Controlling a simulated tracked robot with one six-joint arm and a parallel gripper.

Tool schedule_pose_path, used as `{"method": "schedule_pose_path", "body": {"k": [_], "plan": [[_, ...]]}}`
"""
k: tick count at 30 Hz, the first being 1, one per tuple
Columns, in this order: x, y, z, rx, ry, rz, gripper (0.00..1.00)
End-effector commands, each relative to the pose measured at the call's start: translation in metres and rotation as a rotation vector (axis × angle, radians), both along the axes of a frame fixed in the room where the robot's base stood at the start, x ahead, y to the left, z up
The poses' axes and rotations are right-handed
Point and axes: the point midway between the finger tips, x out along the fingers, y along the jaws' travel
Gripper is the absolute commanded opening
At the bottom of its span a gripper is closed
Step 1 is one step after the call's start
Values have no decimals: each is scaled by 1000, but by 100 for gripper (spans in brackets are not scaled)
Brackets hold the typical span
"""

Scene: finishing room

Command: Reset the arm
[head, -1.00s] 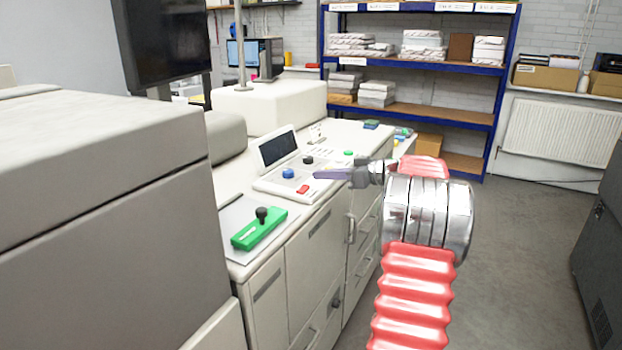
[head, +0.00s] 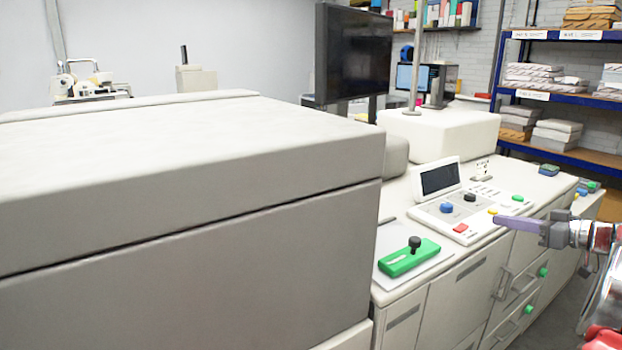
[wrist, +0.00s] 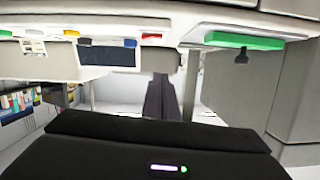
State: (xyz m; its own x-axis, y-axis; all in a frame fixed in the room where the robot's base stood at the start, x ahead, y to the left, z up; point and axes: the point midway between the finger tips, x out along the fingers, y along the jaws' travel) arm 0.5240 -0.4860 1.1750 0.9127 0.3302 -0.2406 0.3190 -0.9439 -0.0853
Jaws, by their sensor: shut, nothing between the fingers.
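My gripper (head: 497,220) is at the right of the head view, its fingers pointing left. It is shut and empty, and appears in front of the lower edge of the control panel (head: 425,207). Part of my arm is cut off by the right edge of the view. In the wrist view my gripper's dark fingers (wrist: 158,78) lie together, with nothing held, and the picture is upside down.
A large grey machine body (head: 200,250) fills the left and front. A green block with a black knob (head: 408,258) lies on the counter beside the panel. A black monitor (head: 352,55) stands behind. Blue shelving (head: 560,98) holds paper stacks at the back right.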

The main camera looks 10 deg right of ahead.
Motion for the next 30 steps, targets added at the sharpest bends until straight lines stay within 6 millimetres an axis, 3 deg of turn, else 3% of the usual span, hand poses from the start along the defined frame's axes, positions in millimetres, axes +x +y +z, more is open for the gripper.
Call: {"method": "schedule_pose_path", "body": {"k": [8, 11, 17, 20, 24, 30], "plan": [[0, -4, -4, 121, 61, -50, 0], [-4, -5, -25, 221, 156, -95, 0], [-29, 9, -87, 435, 414, -215, 0], [-40, 31, -106, 507, 543, -271, 0], [-53, 75, -125, 565, 721, -346, 0], [-71, 140, -136, 568, 913, -437, 0]]}}
